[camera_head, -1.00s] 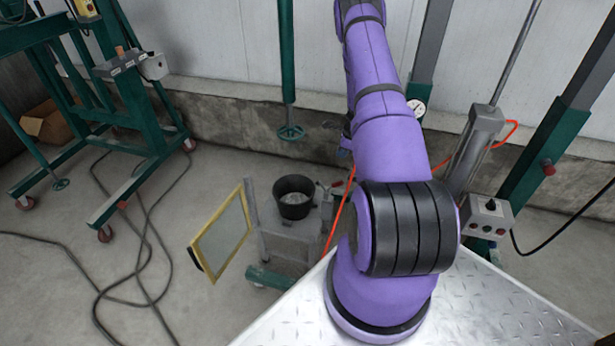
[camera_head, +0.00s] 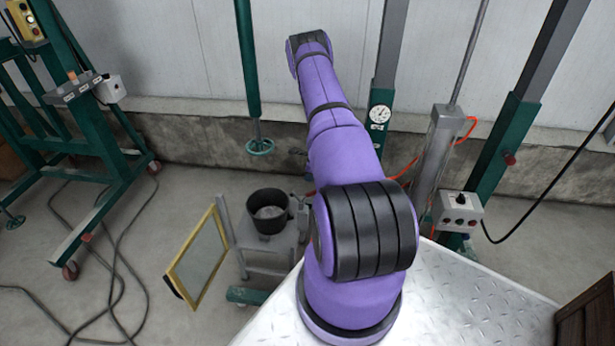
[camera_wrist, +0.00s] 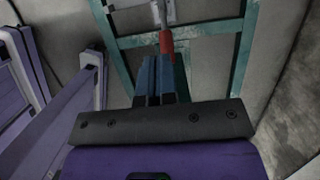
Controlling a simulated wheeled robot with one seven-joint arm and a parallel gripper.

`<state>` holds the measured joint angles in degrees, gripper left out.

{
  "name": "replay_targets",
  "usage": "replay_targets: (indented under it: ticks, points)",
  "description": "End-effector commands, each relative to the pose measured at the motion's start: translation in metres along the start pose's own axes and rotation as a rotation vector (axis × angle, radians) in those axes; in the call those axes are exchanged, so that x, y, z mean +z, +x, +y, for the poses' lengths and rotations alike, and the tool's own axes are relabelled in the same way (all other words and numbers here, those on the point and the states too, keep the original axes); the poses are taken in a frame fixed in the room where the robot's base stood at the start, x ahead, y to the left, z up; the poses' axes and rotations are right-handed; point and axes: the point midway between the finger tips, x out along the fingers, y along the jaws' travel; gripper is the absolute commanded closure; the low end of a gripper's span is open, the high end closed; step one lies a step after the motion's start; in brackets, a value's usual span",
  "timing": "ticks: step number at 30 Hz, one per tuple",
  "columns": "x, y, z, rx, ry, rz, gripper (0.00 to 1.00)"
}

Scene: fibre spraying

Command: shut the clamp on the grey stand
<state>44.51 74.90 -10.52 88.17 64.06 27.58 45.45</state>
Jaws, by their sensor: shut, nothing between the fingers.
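The grey stand (camera_head: 274,246) stands on the floor left of my arm in the head view, with a black bucket (camera_head: 267,222) on it. My arm covers part of the stand's right side. In the wrist view, a red-ended handle (camera_wrist: 166,42) on a bright metal rod is just past my fingertips, with a pale metal fitting above it. It looks like part of the clamp; whether the clamp is open or shut I cannot tell. My gripper (camera_wrist: 157,62) is shut and empty, close below the red end; contact is unclear. The head view does not clearly show my gripper.
A yellow-edged panel (camera_head: 202,257) leans out left of the stand. A green post with a handwheel (camera_head: 260,147) hangs behind it. A grey control box (camera_head: 460,212) is at the right. Cables (camera_head: 119,260) lie on the floor at the left. Green bars (camera_wrist: 204,30) frame the wrist view's far side.

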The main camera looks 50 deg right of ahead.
Motion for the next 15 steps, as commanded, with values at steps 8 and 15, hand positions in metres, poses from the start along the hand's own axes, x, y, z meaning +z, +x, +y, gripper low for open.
replay_targets:
  ticks: [8,15]
  points:
    - [0.000,0.053,0.001,0.001,-0.001,0.001,1.00]
    - [0.015,0.084,0.000,0.000,-0.004,0.000,1.00]
